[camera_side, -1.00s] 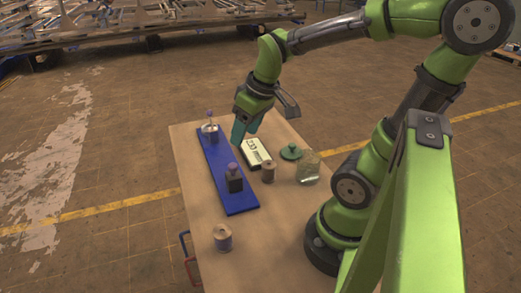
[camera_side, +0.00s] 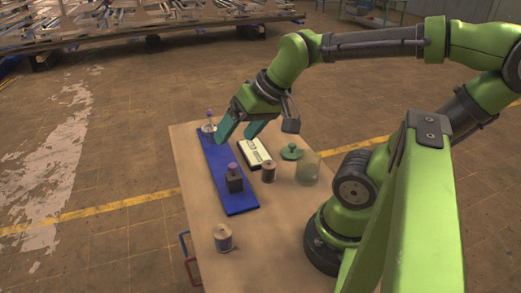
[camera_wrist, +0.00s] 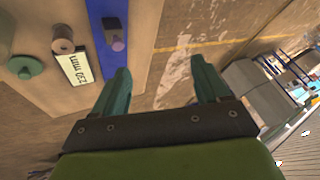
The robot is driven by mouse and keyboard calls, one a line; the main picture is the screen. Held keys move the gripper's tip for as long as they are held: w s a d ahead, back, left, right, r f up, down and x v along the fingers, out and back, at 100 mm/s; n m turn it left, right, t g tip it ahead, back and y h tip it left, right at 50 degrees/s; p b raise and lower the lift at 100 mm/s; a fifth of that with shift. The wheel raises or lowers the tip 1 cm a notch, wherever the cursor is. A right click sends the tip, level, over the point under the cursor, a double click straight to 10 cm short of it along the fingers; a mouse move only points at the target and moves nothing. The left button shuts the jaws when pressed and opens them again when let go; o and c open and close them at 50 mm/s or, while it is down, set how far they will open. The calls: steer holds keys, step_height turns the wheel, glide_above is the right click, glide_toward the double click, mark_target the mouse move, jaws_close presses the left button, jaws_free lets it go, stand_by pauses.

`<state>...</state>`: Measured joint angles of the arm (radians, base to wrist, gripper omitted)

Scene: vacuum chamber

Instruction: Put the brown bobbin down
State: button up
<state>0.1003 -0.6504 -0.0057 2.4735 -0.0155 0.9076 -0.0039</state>
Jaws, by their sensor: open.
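The brown bobbin (camera_side: 268,172) stands upright on the table, just right of the small board with a white label (camera_side: 253,153). In the wrist view the brown bobbin (camera_wrist: 62,46) shows at the upper left, outside the fingers, next to the label board (camera_wrist: 75,70). My gripper (camera_side: 236,136) is open, with its teal fingers spread and nothing between them. It is above the table near the blue board, apart from the bobbin.
A green lid (camera_side: 291,152) and a clear jar (camera_side: 308,170) stand right of the bobbin. Another spool (camera_side: 223,239) stands at the near edge.

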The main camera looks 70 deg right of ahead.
steer(key=w+d+f+g+h, duration=0.1)
steer(key=d+f+g, duration=0.2)
steer(key=d, duration=0.5)
steer(key=n+g, duration=0.3)
steer(key=n, duration=0.2)
glide_above(270, 164)
step_height(270, 164, down, 2)
steer(key=f, duration=0.7)
steer(key=a+f, duration=0.1)
steer(key=f, duration=0.3)
steer(key=shift+f, duration=0.1)
steer(key=f, duration=0.5)
steer(key=shift+s+d+f, duration=0.1)
steer(key=shift+d, duration=0.25)
steer(key=c, duration=1.2)
